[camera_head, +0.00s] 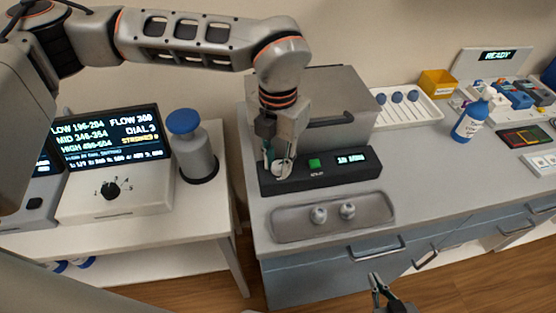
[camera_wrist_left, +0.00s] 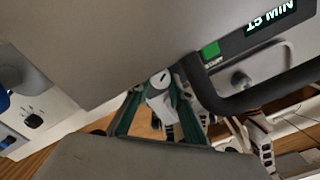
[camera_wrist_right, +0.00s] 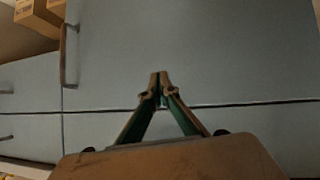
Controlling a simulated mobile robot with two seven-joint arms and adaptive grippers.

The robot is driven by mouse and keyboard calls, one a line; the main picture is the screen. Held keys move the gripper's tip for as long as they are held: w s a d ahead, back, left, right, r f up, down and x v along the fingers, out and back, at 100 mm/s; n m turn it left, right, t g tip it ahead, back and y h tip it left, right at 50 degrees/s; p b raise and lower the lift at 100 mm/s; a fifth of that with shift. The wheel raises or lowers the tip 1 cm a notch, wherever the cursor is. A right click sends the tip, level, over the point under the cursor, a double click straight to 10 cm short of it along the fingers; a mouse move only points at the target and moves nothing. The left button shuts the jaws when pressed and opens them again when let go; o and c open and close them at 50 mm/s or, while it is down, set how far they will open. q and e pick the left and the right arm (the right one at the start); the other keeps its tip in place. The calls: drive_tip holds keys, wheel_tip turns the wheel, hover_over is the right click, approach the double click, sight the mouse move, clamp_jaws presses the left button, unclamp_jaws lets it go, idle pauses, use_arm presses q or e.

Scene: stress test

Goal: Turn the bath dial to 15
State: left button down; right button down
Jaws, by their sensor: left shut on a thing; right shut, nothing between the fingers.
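The bath is a grey box (camera_head: 318,95) with a handled lid and a black front panel (camera_head: 318,184). On the panel are a pale round dial (camera_head: 283,169), a green button (camera_head: 314,163) and a lit display (camera_head: 352,159). My right gripper (camera_head: 377,283) is shut and empty before the drawers, also in the right wrist view (camera_wrist_right: 160,78).
A grey tray (camera_head: 290,228) with two small pale pieces lies in front of the panel. A bath lid handle (camera_wrist_left: 255,95) lies close to the left gripper. A blue-capped flask (camera_head: 195,150) and a dial unit (camera_head: 130,200) stand left. A spray bottle (camera_head: 472,120) stands right.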

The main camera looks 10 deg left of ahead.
sight(278, 165)
use_arm(q)
drive_tip(key=c, duration=1.8)
unclamp_jaws()
wheel_tip(278, 165, up, 12)
drive_tip(key=shift+r, duration=0.1)
